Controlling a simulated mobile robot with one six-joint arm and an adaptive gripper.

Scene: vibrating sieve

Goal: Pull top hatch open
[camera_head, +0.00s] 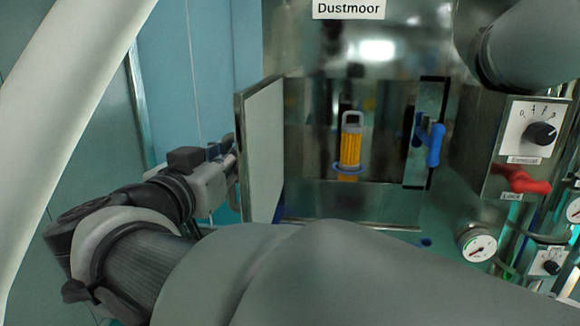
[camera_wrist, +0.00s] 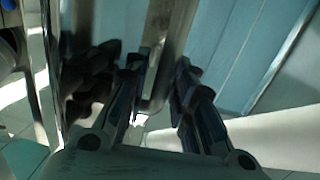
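The hatch door (camera_head: 264,150) stands swung out at the left side of the machine's opening, with its pale inner face towards the opening. My gripper (camera_head: 230,160) is on the outer side of this door, close to it, and its fingertips are partly hidden in the head view. In the wrist view the two dark fingers of my gripper (camera_wrist: 163,75) are apart. A metal bar (camera_wrist: 168,45), which looks like the door's handle, runs between them. I see a gap at the right finger; contact at the left finger cannot be told.
The opening holds a yellow cylinder (camera_head: 350,148) with a grey loop handle. A blue handle (camera_head: 435,145) is at its right edge. Farther right are a dial (camera_head: 541,133), a red lever (camera_head: 524,181) and a gauge (camera_head: 480,246). A blue wall (camera_head: 190,70) is behind my gripper.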

